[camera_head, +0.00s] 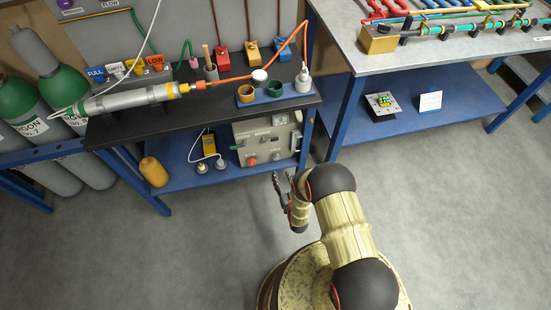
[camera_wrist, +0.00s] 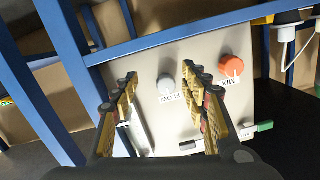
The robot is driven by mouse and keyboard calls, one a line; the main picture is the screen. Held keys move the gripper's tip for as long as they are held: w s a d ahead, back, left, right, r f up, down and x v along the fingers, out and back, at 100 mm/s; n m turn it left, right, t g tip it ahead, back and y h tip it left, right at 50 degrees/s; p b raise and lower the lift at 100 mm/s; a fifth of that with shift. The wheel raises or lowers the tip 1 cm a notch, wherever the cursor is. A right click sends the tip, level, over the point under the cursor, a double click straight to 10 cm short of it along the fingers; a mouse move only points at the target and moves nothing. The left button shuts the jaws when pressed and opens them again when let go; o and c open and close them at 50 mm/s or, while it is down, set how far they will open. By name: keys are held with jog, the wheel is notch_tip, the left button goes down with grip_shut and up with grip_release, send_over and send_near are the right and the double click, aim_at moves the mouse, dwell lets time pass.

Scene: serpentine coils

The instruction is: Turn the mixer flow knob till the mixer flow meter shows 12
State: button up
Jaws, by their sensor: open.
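The beige mixer panel (camera_head: 247,132) stands on the blue lower shelf of the black-topped bench. In the wrist view, a grey knob (camera_wrist: 166,84) labelled FLOW and an orange knob (camera_wrist: 231,66) labelled MIX, its lettering upside down, sit on the panel. The orange knob also shows in the head view (camera_head: 251,161). A small meter (camera_head: 279,119) is at the panel's top; its reading is too small to tell. My gripper (camera_head: 283,182) is open and empty in front of the panel. In the wrist view, the grey knob appears between my gripper's fingers (camera_wrist: 160,72); contact cannot be told.
Blue bench legs (camera_head: 334,130) flank the shelf, and a blue shelf edge (camera_wrist: 165,38) crosses the wrist view. Green gas cylinders (camera_head: 60,95) stand far left. The grey floor (camera_head: 460,210) at right is clear.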

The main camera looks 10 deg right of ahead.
aim_at(276, 157)
jog(key=shift+t, duration=0.7)
jog(key=shift+w+a+r+b, duration=0.1)
jog(key=shift+w+r+b, duration=0.35)
jog(key=shift+w, duration=0.85)
jog(key=shift+w+r+b, duration=0.3)
jog(key=shift+w+r, duration=0.25)
jog(key=shift+w, duration=0.7)
jog(key=shift+w+a+r+b, duration=0.1)
jog(key=shift+w+r+b, duration=0.35)
jog(key=shift+w, duration=0.85)
jog(key=shift+r, duration=0.1)
jog(key=c, duration=1.2)
jog(key=shift+o, duration=0.2)
